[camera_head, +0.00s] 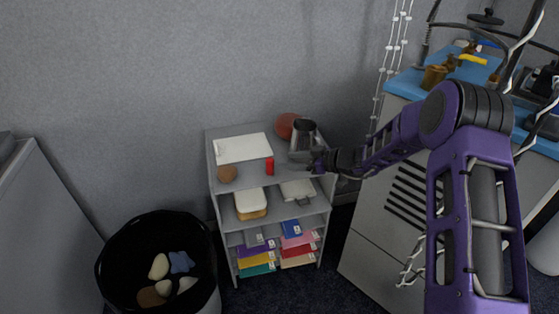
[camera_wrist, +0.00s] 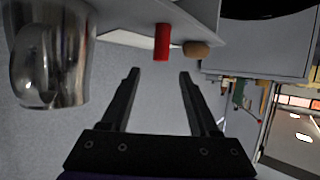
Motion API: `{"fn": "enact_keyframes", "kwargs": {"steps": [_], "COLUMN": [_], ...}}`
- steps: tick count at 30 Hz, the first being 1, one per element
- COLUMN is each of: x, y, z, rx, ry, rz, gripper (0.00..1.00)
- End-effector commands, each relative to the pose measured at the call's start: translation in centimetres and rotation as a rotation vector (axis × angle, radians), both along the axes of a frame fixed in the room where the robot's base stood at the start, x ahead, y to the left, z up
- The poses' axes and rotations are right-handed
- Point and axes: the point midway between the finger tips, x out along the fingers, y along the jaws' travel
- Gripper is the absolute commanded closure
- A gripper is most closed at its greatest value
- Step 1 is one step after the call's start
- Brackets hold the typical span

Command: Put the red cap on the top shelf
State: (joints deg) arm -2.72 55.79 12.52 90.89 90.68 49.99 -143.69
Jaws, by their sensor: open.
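The grey shelf unit's top shelf (camera_head: 248,178) is in the middle of the head view. A small red cylinder (camera_head: 269,166) stands on it near the front edge; it also shows in the wrist view (camera_wrist: 162,42), beyond my fingertips. A dull red rounded thing (camera_head: 288,123) sits at the back of the same shelf, partly hidden by a metal jug (camera_head: 303,135). I cannot tell for sure which of the two is the red cap. My gripper (camera_wrist: 159,75) is open and empty, at the shelf's right end (camera_head: 315,160), close to the jug.
A brown ball (camera_head: 227,174) and a white tray (camera_head: 243,148) share the top shelf. Boxes and coloured folders (camera_head: 257,257) fill the lower levels. A black bin (camera_head: 125,235) stands at left; a cabinet with a blue top (camera_head: 408,84) is at right.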

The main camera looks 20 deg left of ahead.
Motion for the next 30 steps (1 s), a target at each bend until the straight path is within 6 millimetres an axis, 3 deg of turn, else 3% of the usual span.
{"fn": "enact_keyframes", "kwargs": {"steps": [3, 9, 30], "x": [-0.5, -1.1, -1.5], "y": [-2.4, -4.8, -5.5], "z": [1.0, 2.1, 2.5], "rx": [0.0, 0.001, -0.048], "ry": [-0.001, 0.0, 0.02], "rz": [-0.002, 0.0, 0.01], "gripper": [0.38, 0.38, 0.38]}}
